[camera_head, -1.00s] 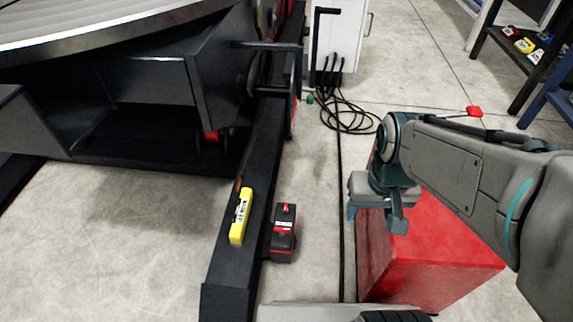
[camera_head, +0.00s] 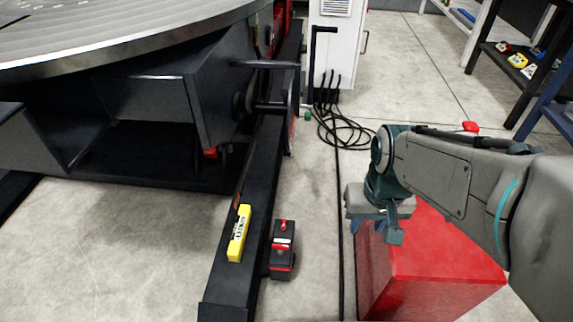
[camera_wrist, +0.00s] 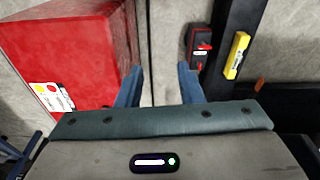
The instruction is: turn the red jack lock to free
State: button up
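A small black unit with red trim and a red lever or knob on top (camera_head: 282,248) stands on the floor beside the black beam. It also shows at the upper right in the wrist view (camera_wrist: 199,48). A red knob (camera_head: 470,126) shows behind my arm. I cannot tell which red part is the jack lock. My gripper (camera_head: 370,225) hangs pointing down above the left edge of a red box.
The red box (camera_head: 430,270) stands close under my arm. A yellow level (camera_head: 239,233) lies on the black beam (camera_head: 228,285). The positioner's tilted round table (camera_head: 130,45) overhangs the left. Coiled cables (camera_head: 343,127) lie on the floor by a white cabinet (camera_head: 338,40).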

jog(key=w+a+f+b, duration=0.1)
jog(key=w+a+f, duration=0.2)
jog(key=w, duration=0.8)
jog(key=m+g+b, duration=0.1)
jog(key=b, duration=0.3)
send_over(284, 223)
notch_tip(284, 223, down, 29)
notch_tip(284, 223, down, 13)
jog(key=b, duration=0.5)
grip_shut()
